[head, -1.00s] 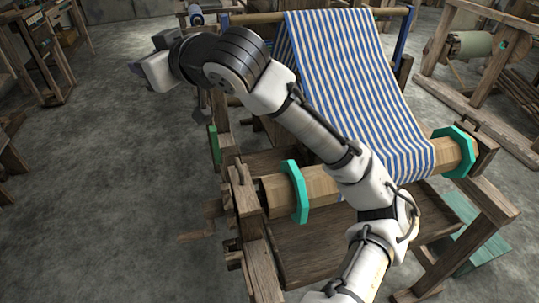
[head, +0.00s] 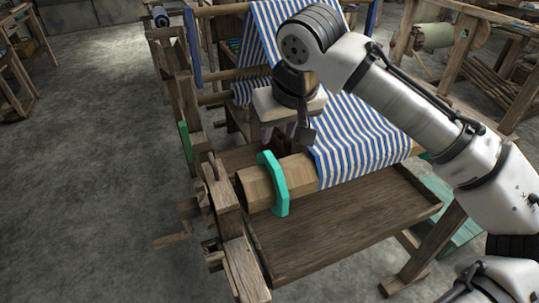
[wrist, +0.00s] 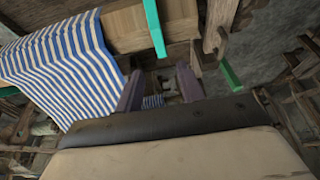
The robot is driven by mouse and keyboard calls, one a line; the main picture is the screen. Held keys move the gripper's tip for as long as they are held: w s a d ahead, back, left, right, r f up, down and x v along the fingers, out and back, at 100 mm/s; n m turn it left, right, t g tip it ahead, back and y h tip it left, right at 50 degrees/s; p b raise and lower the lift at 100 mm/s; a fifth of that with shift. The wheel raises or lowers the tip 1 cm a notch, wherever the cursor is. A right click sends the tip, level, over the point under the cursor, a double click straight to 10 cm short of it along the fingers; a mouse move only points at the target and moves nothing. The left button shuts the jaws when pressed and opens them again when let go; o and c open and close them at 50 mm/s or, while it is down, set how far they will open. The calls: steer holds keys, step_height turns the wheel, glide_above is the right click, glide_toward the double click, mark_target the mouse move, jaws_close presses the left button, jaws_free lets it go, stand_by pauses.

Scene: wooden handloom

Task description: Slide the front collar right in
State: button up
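The teal octagonal front collar (head: 272,184) sits around the wooden front beam (head: 300,175), near the beam's left end and left of the striped cloth. Bare wood shows between collar and cloth. My gripper (head: 303,134) hangs above and behind the beam, a little right of the collar, apart from it. In the wrist view, my gripper's two dark fingers (wrist: 159,88) stand apart with nothing held between them. The collar (wrist: 153,27) shows there beyond the fingertips, at the top.
Blue and white striped cloth (head: 365,140) covers the beam's middle and rises to the back. A wooden tray (head: 340,225) lies below the beam. Wooden posts (head: 228,205) stand close at the beam's left end. Open floor (head: 90,190) lies to the left.

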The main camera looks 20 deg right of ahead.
mark_target(271, 157)
steer(key=x, duration=1)
steer(key=shift+w+f, duration=0.2)
jaws_close()
